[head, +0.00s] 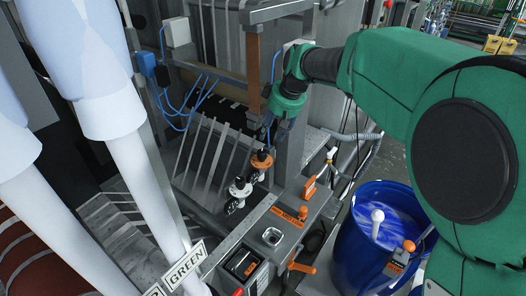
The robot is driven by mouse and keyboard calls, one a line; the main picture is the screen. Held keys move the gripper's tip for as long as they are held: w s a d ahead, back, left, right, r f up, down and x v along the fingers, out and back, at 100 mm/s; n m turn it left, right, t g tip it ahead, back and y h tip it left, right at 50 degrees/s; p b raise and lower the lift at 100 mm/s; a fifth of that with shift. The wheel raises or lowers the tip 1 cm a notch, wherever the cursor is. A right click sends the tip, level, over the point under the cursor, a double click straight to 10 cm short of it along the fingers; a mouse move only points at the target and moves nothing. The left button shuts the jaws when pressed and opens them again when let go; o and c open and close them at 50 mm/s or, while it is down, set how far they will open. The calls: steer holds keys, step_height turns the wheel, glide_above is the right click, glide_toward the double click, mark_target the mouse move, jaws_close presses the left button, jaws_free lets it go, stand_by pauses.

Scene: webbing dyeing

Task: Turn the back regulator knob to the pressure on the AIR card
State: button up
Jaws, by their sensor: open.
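Two small regulators stand near the machine's metal ledge in the head view. The back regulator (261,160) has an orange-brown body with a dark top. The front regulator (239,189) is pale metal with a dark top. My gripper (267,132) points down just above the back regulator. Its fingers are open, small and dark, and I cannot tell whether they touch the knob. No gauge reading is legible. I cannot make out which plate, if any, is the AIR card.
A blue drum (350,246) of liquid stands at the right. Blue hoses (187,113) hang behind.

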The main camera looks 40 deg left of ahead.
mark_target(262, 151)
steer(key=shift+f, duration=0.15)
steer(key=p+x, duration=0.2)
steer(key=x, duration=1.1)
steer(key=shift+a+f, duration=0.15)
steer(key=c, duration=1.1)
